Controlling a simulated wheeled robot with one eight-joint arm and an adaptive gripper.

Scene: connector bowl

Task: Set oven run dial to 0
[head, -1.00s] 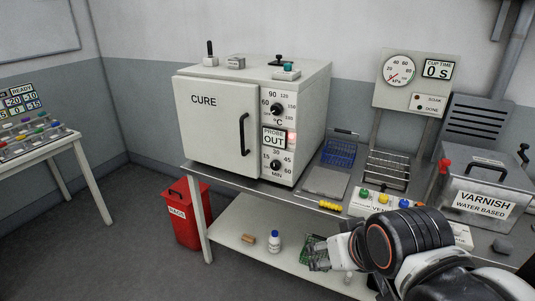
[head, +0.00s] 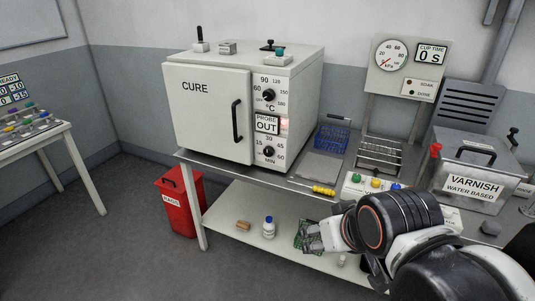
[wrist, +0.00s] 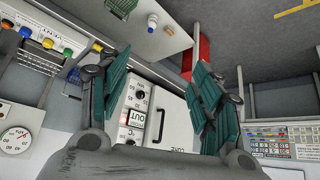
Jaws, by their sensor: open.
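The white CURE oven (head: 212,110) stands on the bench with its door shut. Its lower dial (head: 268,152), marked in MIN from 15 to 60, is a black knob; its exact pointer setting is too small to read. The °C dial (head: 268,95) is above it, with a PROBE OUT display between. My gripper (head: 312,236) is low and to the right of the dials, in front of the bench, apart from the oven. In the wrist view my open, empty gripper (wrist: 160,62) has the oven face and MIN dial (wrist: 139,94) beyond its fingers, upside down.
A red bin (head: 180,205) stands below left. The lower shelf (head: 240,228) holds small items. Floor at left is clear.

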